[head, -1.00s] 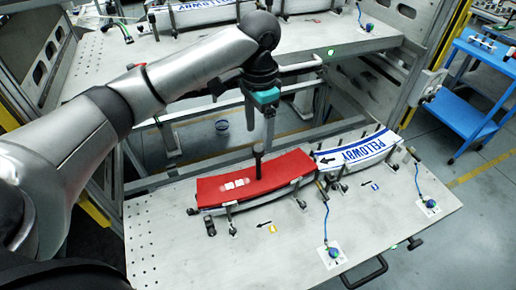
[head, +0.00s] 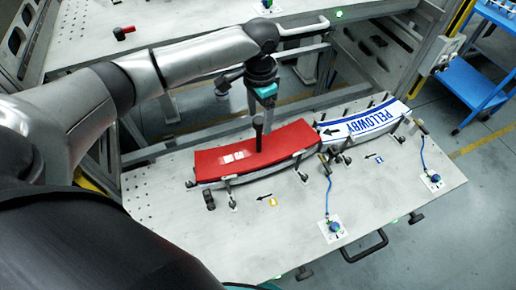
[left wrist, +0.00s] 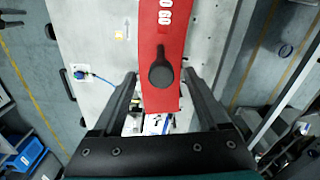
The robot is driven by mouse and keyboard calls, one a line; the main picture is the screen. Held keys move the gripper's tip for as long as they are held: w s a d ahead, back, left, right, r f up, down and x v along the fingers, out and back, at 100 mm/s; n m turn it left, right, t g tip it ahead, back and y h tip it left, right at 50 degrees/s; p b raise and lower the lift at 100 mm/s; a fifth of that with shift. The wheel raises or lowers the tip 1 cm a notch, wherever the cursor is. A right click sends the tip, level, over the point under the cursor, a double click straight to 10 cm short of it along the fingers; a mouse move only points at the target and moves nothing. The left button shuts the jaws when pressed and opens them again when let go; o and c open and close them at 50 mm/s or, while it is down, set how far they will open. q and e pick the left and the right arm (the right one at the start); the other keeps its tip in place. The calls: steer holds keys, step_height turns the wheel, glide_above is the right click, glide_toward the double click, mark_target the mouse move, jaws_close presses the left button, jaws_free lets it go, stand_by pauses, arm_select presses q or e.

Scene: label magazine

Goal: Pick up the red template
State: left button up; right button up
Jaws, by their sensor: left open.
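The red template (head: 215,165) is a curved red plate with white marks and a black upright handle (head: 258,130). My left gripper (head: 268,106) is open, just above and slightly behind the handle in the head view. In the left wrist view the red template (left wrist: 160,100) runs between the two fingers (left wrist: 160,76), and the round handle top (left wrist: 160,72) shows between the fingertips. I cannot tell the height gap. My right gripper is not in view.
The metal workbench (head: 400,200) carries clamps and posts along the strip's edges, and blue buttons on white plates (head: 334,228). A second bench (head: 200,20) stands behind. A blue cart (head: 470,85) is at the right. The bench front is mostly clear.

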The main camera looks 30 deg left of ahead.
mark_target(259, 128)
arm_select(q)
step_height(259, 128, down, 5)
steer(key=shift+a+f, duration=0.1)
steer(key=shift+c, duration=0.4)
steer(key=shift+w, duration=0.1)
jaws_close()
stand_by(1.0)
